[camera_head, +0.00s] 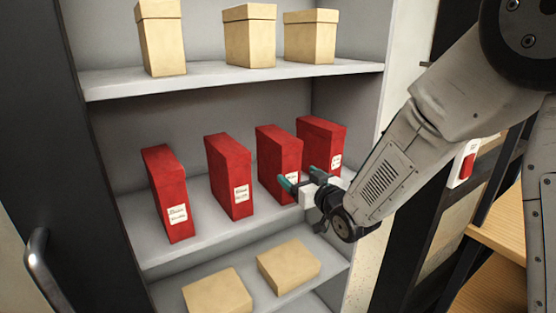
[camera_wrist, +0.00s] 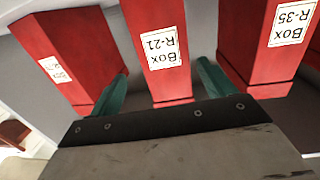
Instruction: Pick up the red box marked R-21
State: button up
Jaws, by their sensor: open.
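The red box marked R-21 (camera_wrist: 150,14) is in the middle of the wrist view, its white label appearing upside down. It appears to be the third red box from the left (camera_head: 275,152) in the head view, standing upright on the middle shelf. My gripper (camera_wrist: 163,68) is open and empty. Its two green fingers point toward the box, one to each side of it in the wrist view; I cannot tell how far they reach along its sides. In the head view my gripper (camera_head: 299,178) is in front of the box's lower part and partly hides its label.
The red box marked R-35 (camera_wrist: 250,40) stands to one side, another red box (camera_wrist: 65,45) to the other, with narrow gaps. A further red box (camera_head: 166,185) stands at far left. Tan boxes (camera_head: 250,35) stand on the upper shelf (camera_head: 225,80); more tan boxes (camera_head: 217,293) lie below.

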aim_at(277, 163)
jog(key=shift+w+a, duration=0.4)
jog(key=shift+w, duration=0.15)
jog(key=x, duration=0.7)
jog(key=shift+s+a+f, duration=0.1)
jog(key=shift+s+a, duration=0.05)
jog(key=shift+a, duration=0.15)
jog(key=shift+c, duration=0.3)
jog(key=c, duration=1.3)
